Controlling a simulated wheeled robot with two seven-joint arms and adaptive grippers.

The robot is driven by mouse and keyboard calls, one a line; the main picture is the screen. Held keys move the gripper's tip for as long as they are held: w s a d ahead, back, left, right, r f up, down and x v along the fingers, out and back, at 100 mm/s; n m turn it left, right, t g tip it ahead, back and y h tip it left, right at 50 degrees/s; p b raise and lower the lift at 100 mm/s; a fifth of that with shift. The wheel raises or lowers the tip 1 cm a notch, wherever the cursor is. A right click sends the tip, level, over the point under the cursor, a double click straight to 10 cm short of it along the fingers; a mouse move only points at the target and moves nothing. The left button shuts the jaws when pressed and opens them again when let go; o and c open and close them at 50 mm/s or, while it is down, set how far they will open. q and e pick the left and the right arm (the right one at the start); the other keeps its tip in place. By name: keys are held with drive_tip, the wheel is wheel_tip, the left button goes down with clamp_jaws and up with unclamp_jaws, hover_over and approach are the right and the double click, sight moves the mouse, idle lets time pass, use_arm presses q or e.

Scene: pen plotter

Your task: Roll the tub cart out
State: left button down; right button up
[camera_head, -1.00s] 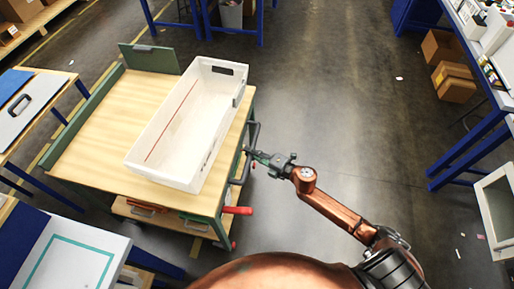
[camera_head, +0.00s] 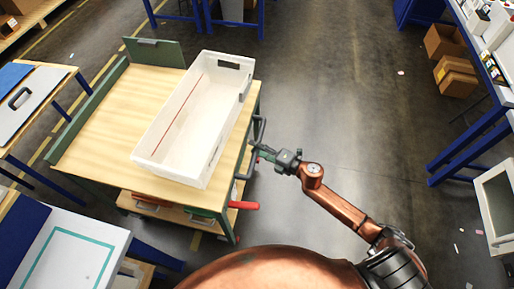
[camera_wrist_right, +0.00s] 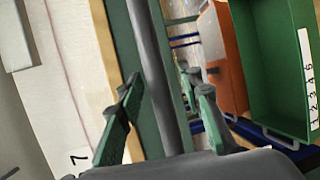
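The tub cart (camera_head: 110,120) has a wooden top, green frame and lower shelf, and stands left of centre in the head view. A white tub (camera_head: 172,160) rests on its top. A dark handle bar (camera_head: 257,130) runs along the cart's right side. My right gripper (camera_head: 260,152) is at this handle. In the right wrist view the bar (camera_wrist_right: 155,60) passes between the two green fingers (camera_wrist_right: 160,100), which sit close on either side of it. The exact contact is hard to see. My left gripper is out of view.
A bench with a grey panel (camera_head: 42,92) stands left of the cart, and a white table (camera_head: 70,250) at the lower left. Blue-legged benches (camera_head: 470,145) and cardboard boxes (camera_head: 455,76) line the right. The floor (camera_head: 345,110) between is clear.

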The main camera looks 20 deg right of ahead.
drive_tip(key=shift+r, duration=0.1)
drive_tip(key=v, duration=1.2)
idle(0.4)
